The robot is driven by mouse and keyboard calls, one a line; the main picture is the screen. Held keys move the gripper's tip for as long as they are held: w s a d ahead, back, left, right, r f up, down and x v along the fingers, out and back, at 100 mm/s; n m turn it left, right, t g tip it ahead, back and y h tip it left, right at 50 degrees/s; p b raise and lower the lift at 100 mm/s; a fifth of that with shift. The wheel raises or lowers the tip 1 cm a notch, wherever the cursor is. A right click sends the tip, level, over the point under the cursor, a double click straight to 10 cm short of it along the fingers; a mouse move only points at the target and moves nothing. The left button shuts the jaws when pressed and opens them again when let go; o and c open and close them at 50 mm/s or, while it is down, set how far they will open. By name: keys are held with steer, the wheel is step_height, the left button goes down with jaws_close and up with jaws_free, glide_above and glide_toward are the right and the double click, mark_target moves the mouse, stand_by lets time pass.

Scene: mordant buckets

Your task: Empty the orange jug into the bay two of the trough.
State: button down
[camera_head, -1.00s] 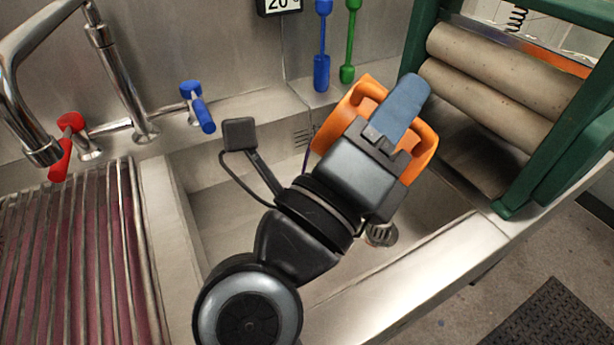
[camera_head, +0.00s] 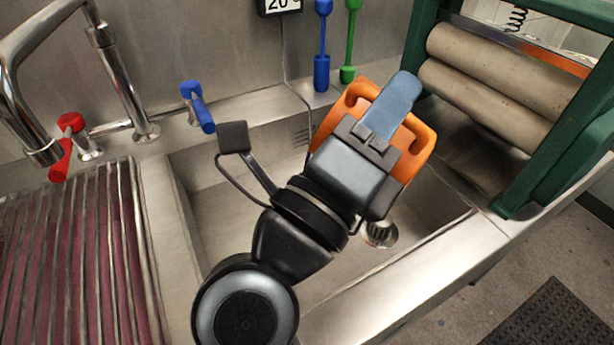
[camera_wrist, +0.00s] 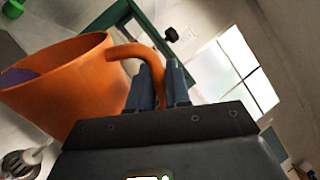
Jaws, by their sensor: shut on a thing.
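The orange jug (camera_head: 418,135) hangs tilted over the steel basin (camera_head: 225,215) of the trough, toward its back right. My gripper (camera_wrist: 160,88) is shut on the jug's handle (camera_wrist: 130,52), which passes between the two blue-grey fingers. In the wrist view the jug's body (camera_wrist: 65,85) is left of the fingers, and some purple shows inside its mouth at the far left. In the head view my gripper hides much of the jug, and I cannot tell how much it holds. No bay number is readable.
A drain (camera_head: 380,233) lies in the basin floor below the jug. A green-framed roller wringer (camera_head: 490,85) stands close on the right. A slatted rack (camera_head: 75,255) and a tap (camera_head: 120,80) are on the left.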

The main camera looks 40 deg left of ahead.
mark_target(348, 99)
steer(key=shift+s+a+f+n+t+y, duration=0.15)
steer(key=shift+a+n+y, duration=0.25)
steer(key=shift+a+n, duration=0.45)
steer(key=shift+s+a+n+t+y, duration=0.15)
steer(key=shift+a+n+y, duration=0.25)
steer(key=shift+a+n, duration=0.4)
stand_by(1.3)
steer(key=shift+s+a+f+n+y+p, duration=0.15)
steer(key=shift+a+n+y+p, duration=0.25)
steer(key=shift+a+n+p, duration=0.25)
steer(key=shift+a+f+n+y+p, duration=0.15)
steer(key=shift+a+n+y+p, duration=0.25)
steer(key=shift+n+p, duration=0.3)
stand_by(0.5)
